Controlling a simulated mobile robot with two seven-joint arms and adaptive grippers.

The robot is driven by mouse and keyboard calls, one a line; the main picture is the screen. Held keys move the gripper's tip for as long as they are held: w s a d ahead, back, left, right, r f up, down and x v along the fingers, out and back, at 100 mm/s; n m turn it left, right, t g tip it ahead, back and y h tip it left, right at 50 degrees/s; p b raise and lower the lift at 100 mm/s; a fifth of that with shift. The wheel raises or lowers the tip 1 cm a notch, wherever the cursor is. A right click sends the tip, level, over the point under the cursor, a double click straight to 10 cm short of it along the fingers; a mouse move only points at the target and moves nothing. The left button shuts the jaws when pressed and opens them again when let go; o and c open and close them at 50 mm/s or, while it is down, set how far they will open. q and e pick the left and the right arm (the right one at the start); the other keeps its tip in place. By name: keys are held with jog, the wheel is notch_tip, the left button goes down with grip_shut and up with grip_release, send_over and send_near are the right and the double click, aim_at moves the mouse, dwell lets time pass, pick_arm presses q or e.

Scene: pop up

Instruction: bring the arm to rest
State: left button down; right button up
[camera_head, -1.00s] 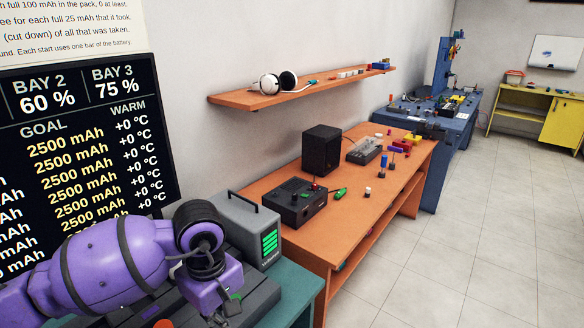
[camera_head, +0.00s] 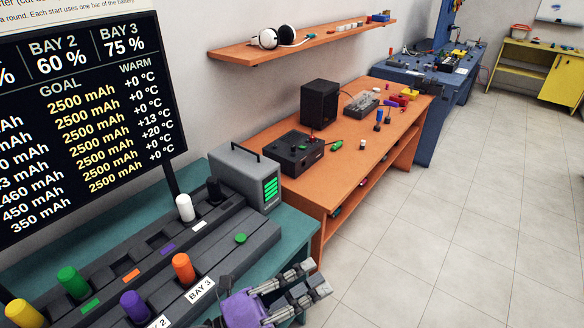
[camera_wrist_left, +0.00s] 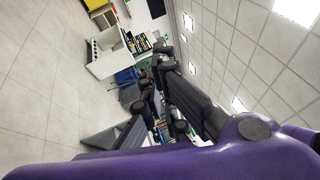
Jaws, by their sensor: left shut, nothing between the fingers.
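My left gripper (camera_head: 313,279) is at the bottom of the head view, at the front right of the charging bench, clear of the batteries. Its purple and grey fingers point right, shut with nothing between them. In the left wrist view its dark fingers (camera_wrist_left: 168,68) point away toward the far room, with floor on the left and ceiling on the right. My purple arm shows along the bottom there. My right gripper is in neither view.
The grey charger (camera_head: 228,240) on the teal bench (camera_head: 300,222) holds orange (camera_head: 183,267), purple (camera_head: 136,306), green and white batteries. A grey box (camera_head: 245,177) with green bars stands behind. An orange workbench (camera_head: 255,130) is beyond. Tiled floor (camera_head: 440,220) at right is open.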

pick_arm(q)
jog(key=a+f+n+t+y+p, duration=0.1)
jog(key=a+f+n+t+y, duration=0.5)
jog(key=a+f+n+y, duration=1.1)
jog(key=s+a+f+n+g, duration=0.3)
jog(key=s+f+n, duration=0.3)
jog(key=s, duration=0.3)
jog(key=s+a+f+n+g+y+p, duration=0.1)
jog(key=s+a+f+n+g, duration=0.2)
jog(key=s+f+n, duration=0.3)
jog(key=s+n+g, duration=0.1)
jog(key=s+n, duration=0.1)
jog(key=s, duration=0.2)
jog(key=shift+s+n, duration=0.2)
jog(key=shift+n, duration=0.2)
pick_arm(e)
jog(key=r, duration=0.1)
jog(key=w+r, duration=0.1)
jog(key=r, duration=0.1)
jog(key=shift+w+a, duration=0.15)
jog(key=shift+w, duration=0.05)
pick_arm(q)
jog(key=shift+f, duration=0.1)
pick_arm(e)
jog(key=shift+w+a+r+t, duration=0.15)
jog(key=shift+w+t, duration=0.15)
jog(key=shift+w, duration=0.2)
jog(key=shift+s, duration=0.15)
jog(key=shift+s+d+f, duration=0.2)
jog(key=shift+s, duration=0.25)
